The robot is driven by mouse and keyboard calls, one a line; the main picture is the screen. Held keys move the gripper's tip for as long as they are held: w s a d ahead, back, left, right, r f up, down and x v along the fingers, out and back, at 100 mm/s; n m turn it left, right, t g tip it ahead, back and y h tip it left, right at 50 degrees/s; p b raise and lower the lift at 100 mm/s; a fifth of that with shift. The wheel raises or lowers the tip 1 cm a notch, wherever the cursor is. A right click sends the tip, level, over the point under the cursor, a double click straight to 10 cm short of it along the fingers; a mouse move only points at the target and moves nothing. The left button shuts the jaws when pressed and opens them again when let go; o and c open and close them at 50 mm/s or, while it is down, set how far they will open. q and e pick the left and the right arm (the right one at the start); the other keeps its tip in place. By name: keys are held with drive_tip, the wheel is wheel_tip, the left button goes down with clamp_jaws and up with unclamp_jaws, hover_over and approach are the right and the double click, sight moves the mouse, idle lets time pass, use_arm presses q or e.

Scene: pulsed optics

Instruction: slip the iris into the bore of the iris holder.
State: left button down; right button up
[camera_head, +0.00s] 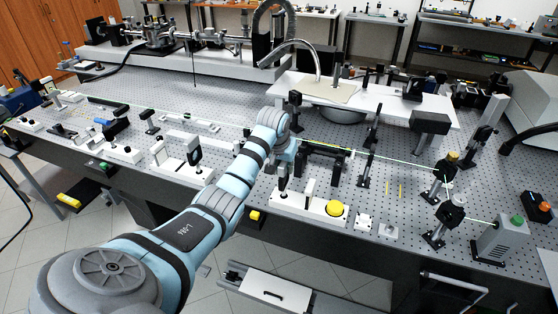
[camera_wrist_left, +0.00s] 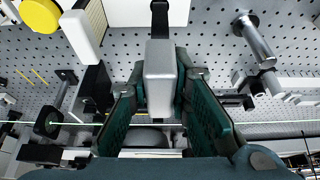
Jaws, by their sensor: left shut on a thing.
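My left gripper (camera_head: 284,168) is low over the near middle of the optical table, above the left part of a white base plate (camera_head: 318,214). In the left wrist view its two teal fingers (camera_wrist_left: 162,105) are closed on the sides of a light grey block (camera_wrist_left: 161,78). The block seems to belong to the iris; no round opening of it shows. A dark part (camera_wrist_left: 159,14) shows just beyond the block, and I cannot tell whether they touch. I cannot make out the iris holder's bore, which may be hidden by the gripper and block. My right gripper is out of view.
A black rail-like mount (camera_head: 325,160) lies behind. A green beam crosses the perforated table, with posts and mounts (camera_head: 452,213) to the right.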

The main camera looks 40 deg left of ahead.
use_arm(q)
drive_tip(key=shift+r, duration=4.1)
